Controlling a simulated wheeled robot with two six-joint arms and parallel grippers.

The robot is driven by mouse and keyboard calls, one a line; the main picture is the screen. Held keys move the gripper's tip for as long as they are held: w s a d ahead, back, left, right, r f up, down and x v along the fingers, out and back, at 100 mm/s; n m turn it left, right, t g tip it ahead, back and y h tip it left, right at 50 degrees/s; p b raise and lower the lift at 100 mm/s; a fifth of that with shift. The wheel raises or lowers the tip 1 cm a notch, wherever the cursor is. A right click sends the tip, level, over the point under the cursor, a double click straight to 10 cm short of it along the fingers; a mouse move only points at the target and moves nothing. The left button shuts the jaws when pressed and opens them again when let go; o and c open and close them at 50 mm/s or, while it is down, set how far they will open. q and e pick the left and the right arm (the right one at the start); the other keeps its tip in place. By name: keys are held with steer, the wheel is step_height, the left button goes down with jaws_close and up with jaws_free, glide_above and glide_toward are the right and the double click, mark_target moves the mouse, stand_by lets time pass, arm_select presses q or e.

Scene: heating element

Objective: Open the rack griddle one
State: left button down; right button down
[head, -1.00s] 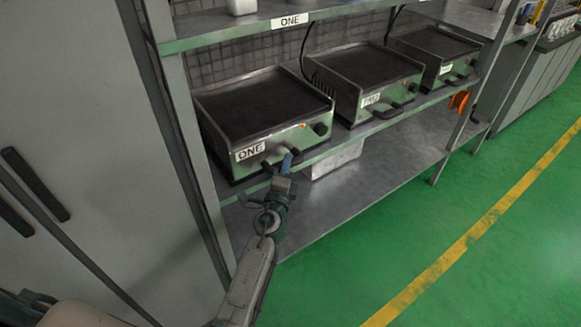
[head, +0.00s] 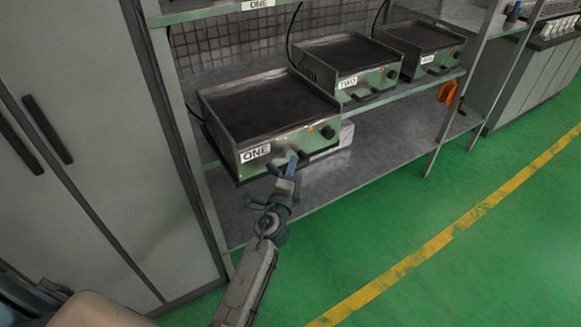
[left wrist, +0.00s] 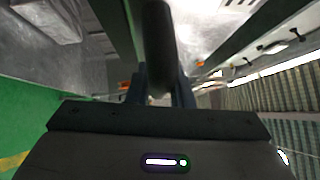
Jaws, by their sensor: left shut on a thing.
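Griddle one (head: 268,110) is a green box with a dark top plate and a white label reading ONE. In the head view it juts forward past the shelf's front edge, out of line with the other griddles. My left gripper (head: 289,166) is at its front and shut on its dark handle. The handle (left wrist: 159,45) shows as a dark bar between the fingers in the left wrist view. The fingers hide part of the handle in the head view. My right gripper is not in view.
Griddle two (head: 345,62) and a third griddle (head: 420,45) stand farther right on the same shelf. A pale box (head: 345,135) lies on the lower shelf. A grey cabinet (head: 80,130) stands at left. The green floor (head: 420,260) in front is clear.

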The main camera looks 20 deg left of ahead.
arm_select(q)
steer(key=c, duration=1.4)
jaws_free()
steer(key=shift+o, duration=0.5)
steer(key=shift+s, duration=0.1)
steer(key=shift+s+f, duration=0.15)
steer(key=shift+s, duration=0.1)
steer(key=s+d+f+b, duration=0.1)
steer(key=s+b, duration=0.1)
steer(key=s, duration=0.8)
steer(key=shift+d, duration=0.15)
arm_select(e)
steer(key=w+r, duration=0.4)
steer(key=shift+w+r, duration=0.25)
arm_select(q)
steer(key=shift+f, duration=0.1)
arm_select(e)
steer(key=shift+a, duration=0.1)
